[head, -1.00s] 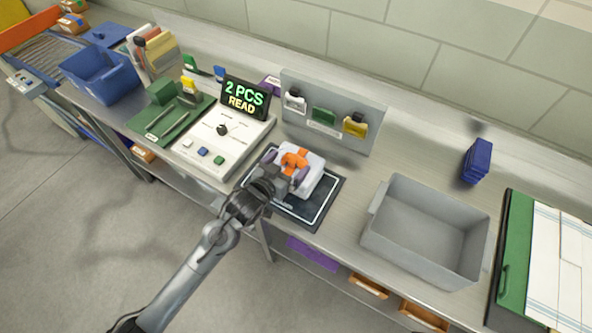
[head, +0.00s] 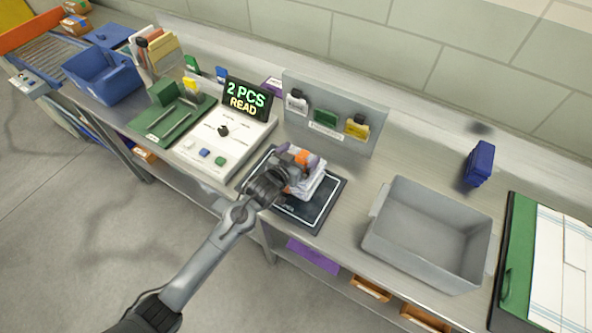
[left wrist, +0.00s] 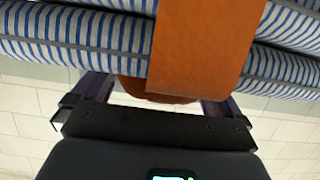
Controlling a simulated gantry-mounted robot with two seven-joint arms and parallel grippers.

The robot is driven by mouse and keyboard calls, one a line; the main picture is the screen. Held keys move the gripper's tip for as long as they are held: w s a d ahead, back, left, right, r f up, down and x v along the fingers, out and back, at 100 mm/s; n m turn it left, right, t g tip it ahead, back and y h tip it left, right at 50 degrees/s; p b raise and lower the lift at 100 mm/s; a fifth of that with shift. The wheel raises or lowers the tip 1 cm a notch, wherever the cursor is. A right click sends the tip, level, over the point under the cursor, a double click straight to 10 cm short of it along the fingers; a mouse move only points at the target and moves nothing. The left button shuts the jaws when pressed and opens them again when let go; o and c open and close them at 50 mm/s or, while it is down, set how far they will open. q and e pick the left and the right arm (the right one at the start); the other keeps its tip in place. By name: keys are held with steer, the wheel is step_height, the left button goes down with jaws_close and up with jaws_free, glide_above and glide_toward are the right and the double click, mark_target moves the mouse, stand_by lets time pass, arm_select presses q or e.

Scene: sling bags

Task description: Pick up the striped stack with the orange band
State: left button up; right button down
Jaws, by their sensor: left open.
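The striped stack (head: 308,186) sits on the dark pad on the bench, its layered pale edges facing front right. Its orange band (head: 302,157) shows between my left gripper's purple fingers. In the left wrist view, the blue-and-white striped stack (left wrist: 75,35) fills the top, with the orange band (left wrist: 205,45) down its middle. My left gripper (head: 298,160) is open at the stack, with one finger on each side of the band. The fingertips are partly hidden behind the stack in the left wrist view, so contact is unclear. My right gripper is not in view.
A dark pad (head: 322,218) lies under the stack. An empty grey bin (head: 385,243) stands to the right. A control box (head: 190,150) with a "2 PCS READ" display (head: 246,99) is at left. A grey panel (head: 370,112) with hanging tags stands behind.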

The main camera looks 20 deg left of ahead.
arm_select(q)
steer(key=shift+c, duration=0.5)
steer(key=shift+r, duration=0.1)
steer(key=c, duration=1.6)
